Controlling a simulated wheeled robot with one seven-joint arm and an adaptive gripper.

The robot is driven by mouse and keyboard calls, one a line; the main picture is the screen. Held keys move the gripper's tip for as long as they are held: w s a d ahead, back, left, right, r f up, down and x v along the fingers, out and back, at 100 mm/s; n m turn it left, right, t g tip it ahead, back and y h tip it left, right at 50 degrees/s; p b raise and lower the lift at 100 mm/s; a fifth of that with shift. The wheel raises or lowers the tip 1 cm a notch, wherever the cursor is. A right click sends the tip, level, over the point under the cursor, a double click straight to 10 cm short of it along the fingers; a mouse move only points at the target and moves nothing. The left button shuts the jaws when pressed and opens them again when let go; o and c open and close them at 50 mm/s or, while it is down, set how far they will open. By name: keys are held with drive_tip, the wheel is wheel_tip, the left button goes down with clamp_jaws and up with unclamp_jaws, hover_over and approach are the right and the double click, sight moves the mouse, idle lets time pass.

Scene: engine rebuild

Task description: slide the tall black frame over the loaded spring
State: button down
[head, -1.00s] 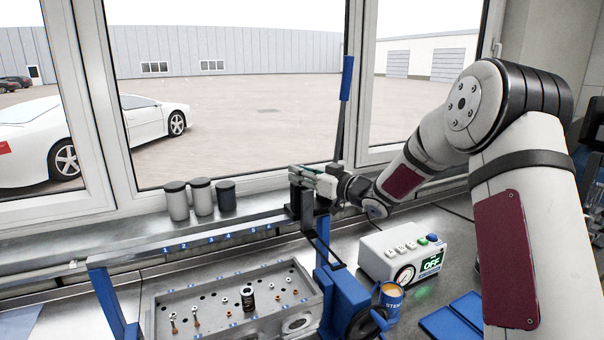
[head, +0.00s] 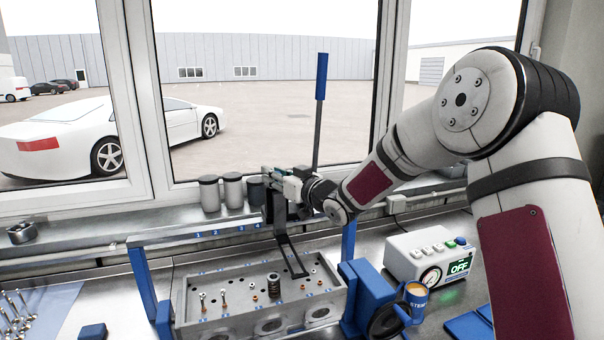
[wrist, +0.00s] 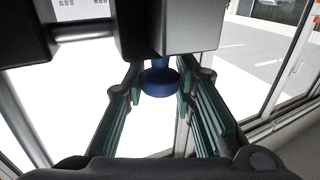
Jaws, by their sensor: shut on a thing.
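The tall black frame (head: 284,246) hangs from my gripper (head: 276,188) in the head view. Its open lower end is over the right half of the grey cylinder head, slightly right of the spring. The dark coil spring (head: 273,285) stands upright in the cylinder head (head: 205,323), apart from the frame. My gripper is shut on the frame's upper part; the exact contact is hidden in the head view. In the wrist view the teal-padded fingers (wrist: 163,98) flank a round blue knob (wrist: 160,82).
A tall lever with a blue grip (head: 321,76) rises right of my gripper. Several grey canisters (head: 233,190) stand on the sill, close left.

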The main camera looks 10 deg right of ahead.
drive_tip(key=shift+s+a, duration=0.2)
drive_tip(key=shift+a, duration=0.7)
drive_tip(key=shift+s+a, duration=0.15)
drive_tip(key=shift+a, duration=0.7)
drive_tip(key=shift+s+a, duration=0.2)
drive_tip(key=shift+a, duration=0.7)
drive_tip(key=c, duration=1.3)
unclamp_jaws()
drive_tip(key=v, duration=1.2)
